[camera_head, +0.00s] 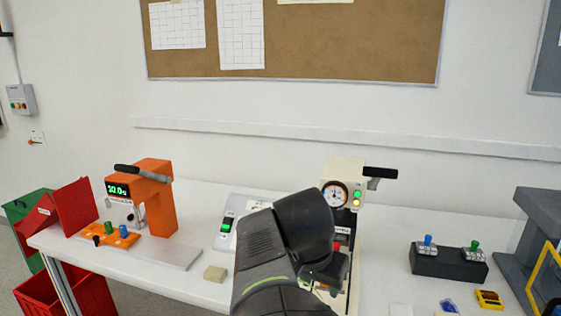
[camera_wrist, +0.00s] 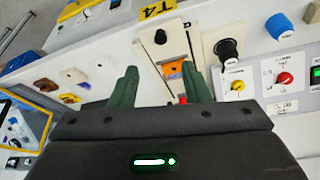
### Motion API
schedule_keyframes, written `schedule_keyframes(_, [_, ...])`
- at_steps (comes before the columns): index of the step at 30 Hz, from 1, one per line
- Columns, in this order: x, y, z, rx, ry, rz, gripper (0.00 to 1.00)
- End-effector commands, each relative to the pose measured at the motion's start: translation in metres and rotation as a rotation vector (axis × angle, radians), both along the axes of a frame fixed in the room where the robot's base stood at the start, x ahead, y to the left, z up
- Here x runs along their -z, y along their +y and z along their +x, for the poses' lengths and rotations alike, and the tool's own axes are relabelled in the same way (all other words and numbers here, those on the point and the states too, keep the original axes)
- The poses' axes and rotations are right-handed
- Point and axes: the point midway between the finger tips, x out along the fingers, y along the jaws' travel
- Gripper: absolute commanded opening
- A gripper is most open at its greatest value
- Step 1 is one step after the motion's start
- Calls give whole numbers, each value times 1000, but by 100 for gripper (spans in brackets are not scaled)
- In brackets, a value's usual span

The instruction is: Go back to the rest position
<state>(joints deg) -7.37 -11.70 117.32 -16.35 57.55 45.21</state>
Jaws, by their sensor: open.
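My gripper (camera_wrist: 160,67) shows in the wrist view with its two green fingers apart and nothing between them. Behind the fingers is a pale panel with an orange part (camera_wrist: 174,68). A black rotary knob (camera_wrist: 227,50) is to the right of the fingers, apart from them. In the head view my dark arm reaches over the middle of the white table, in front of the cream machine with a round gauge (camera_head: 335,194). The arm hides the lower part of that machine, and the fingers cannot be made out there.
A dark box with joysticks (camera_head: 447,264) and a grey machine (camera_head: 540,225) are at the right. A small beige block (camera_head: 215,273) lies near the front edge. The white table (camera_head: 395,235) has bare patches.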

Motion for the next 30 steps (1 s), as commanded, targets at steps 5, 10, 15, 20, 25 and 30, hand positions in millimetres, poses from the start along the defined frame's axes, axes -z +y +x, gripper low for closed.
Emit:
schedule_keyframes(5, [26,-5,7,2,7,0,43])
schedule_keyframes(10, [54,-11,17,1,5,0,43])
schedule_keyframes(15, [80,-17,27,1,5,0,43])
schedule_keyframes(20, [103,-22,35,2,4,0,43])
schedule_keyframes(25, [127,-27,43,1,4,0,43])
schedule_keyframes(30, [121,-32,65,1,1,1,43])
